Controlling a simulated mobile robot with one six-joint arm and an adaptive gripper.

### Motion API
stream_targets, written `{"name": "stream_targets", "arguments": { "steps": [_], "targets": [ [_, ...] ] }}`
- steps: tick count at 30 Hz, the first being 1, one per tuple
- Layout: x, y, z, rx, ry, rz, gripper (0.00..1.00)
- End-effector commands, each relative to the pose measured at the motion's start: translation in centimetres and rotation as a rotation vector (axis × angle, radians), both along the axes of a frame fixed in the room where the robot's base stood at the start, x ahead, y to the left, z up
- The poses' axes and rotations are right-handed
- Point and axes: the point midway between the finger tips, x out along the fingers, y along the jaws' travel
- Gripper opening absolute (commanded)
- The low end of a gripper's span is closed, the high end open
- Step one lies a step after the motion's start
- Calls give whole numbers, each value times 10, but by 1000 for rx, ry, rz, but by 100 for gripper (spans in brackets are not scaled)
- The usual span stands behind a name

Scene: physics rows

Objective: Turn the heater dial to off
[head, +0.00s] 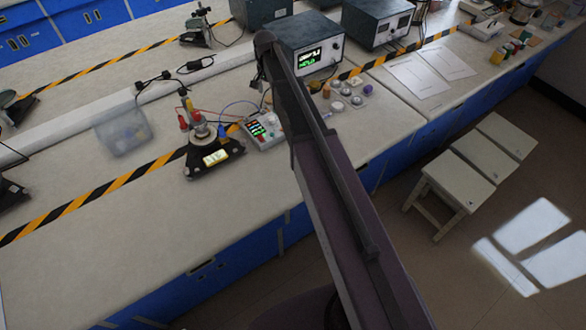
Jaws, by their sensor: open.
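I cannot pick out a heater dial for certain in the head view. A black-based apparatus with a lit yellowish display (216,157) and red and yellow parts on top stands on the bench, left of my arm. Beside it is a small grey box with coloured lights (263,131), joined by wires. A grey-green instrument with a green-lit display (312,58) stands behind my arm, which hides part of its front. My arm reaches up across the middle of the picture. My gripper does not show; the arm's far end is dark and no fingers are visible.
Several small round items (347,92) lie right of my arm. Another instrument box (378,22) and paper sheets (417,76) are farther right. A clear bin (123,132) is at left. Striped tape crosses the pale bench (110,240). White stools (460,180) stand on the floor.

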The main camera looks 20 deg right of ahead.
Motion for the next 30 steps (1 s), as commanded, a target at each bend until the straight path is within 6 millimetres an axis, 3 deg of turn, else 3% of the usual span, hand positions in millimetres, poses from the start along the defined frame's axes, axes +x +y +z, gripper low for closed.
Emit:
{"name": "stream_targets", "arguments": {
  "steps": [30],
  "targets": [
    [-136, -1, -48, 0, 0, 297, 75]
  ]
}}
